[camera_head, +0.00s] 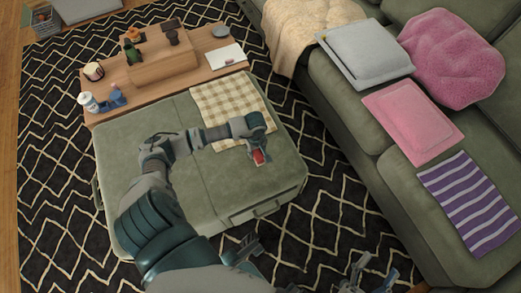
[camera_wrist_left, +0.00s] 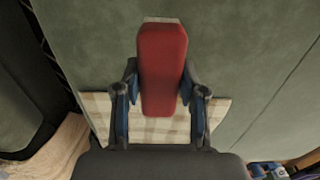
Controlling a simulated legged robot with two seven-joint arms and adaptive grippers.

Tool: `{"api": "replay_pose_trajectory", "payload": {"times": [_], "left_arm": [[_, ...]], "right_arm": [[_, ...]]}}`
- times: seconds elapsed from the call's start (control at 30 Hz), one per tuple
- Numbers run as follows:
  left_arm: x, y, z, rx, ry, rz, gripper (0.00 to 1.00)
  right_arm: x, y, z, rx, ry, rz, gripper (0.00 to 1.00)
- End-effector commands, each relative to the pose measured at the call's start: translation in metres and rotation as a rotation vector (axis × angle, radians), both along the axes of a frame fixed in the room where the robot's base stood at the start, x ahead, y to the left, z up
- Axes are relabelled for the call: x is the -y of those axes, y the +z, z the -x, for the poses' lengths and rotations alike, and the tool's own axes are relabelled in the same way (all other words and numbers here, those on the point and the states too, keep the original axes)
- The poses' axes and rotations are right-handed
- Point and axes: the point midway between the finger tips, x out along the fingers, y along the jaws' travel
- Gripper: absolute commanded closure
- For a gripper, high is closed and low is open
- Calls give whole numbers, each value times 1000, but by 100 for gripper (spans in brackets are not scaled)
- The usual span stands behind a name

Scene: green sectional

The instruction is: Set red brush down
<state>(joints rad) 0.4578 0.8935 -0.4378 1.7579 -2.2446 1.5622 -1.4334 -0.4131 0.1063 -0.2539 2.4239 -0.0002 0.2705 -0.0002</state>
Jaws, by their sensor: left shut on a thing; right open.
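My left gripper (camera_head: 258,152) is above the right part of the green ottoman (camera_head: 222,190), near the plaid cloth (camera_head: 222,98). It is shut on the red brush (camera_head: 259,157). In the left wrist view the brush (camera_wrist_left: 162,70) shows its flat red back between the two fingers (camera_wrist_left: 160,90), with a pale edge at its far end. The ottoman's green top and the cloth (camera_wrist_left: 95,105) lie below it. I cannot tell how high the brush is above the surface. My right gripper (camera_head: 372,277) is at the bottom edge of the head view, open, over the rug.
A wooden table (camera_head: 112,78) behind the ottoman holds a white cup (camera_head: 88,102), a blue item (camera_head: 117,98), dark bottles and a white sheet (camera_head: 226,56). A green sofa (camera_head: 350,120) with cushions stands at the right. The ottoman's left and front top is clear.

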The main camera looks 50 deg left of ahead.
Motion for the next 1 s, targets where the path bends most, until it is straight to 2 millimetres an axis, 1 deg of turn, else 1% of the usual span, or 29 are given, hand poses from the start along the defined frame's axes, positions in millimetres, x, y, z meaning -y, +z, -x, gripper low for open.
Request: {"api": "replay_pose_trajectory", "payload": {"times": [0.07,0.17,0.33,0.43,0.57,0.77,0.8,0.87,0.9,1.0], "left_arm": [[-6,-3,-9,0,1,0,100],[-10,-4,-14,-1,-1,0,100],[-9,-28,-14,-5,-1,2,100],[-10,-37,-14,-3,-1,0,100],[-10,-37,-15,1,-1,-2,100],[-10,-38,-15,1,-2,-2,100],[-10,-37,-15,0,-2,-1,52],[-10,-37,-15,0,-2,-1,37],[-10,-37,-15,0,-2,-1,34],[-10,-37,-15,0,-2,-1,34]], "right_arm": [[1,3,4,47,-1,-16,35],[2,9,7,87,-1,-29,35],[4,19,20,207,-4,-73,35],[6,26,28,269,-6,-93,35],[7,30,30,291,-7,-100,35],[7,30,31,296,-7,-101,35],[7,31,31,299,-7,-102,35],[6,30,30,296,-7,-101,35],[6,30,29,295,-7,-101,35],[6,30,29,297,-7,-100,35]]}}
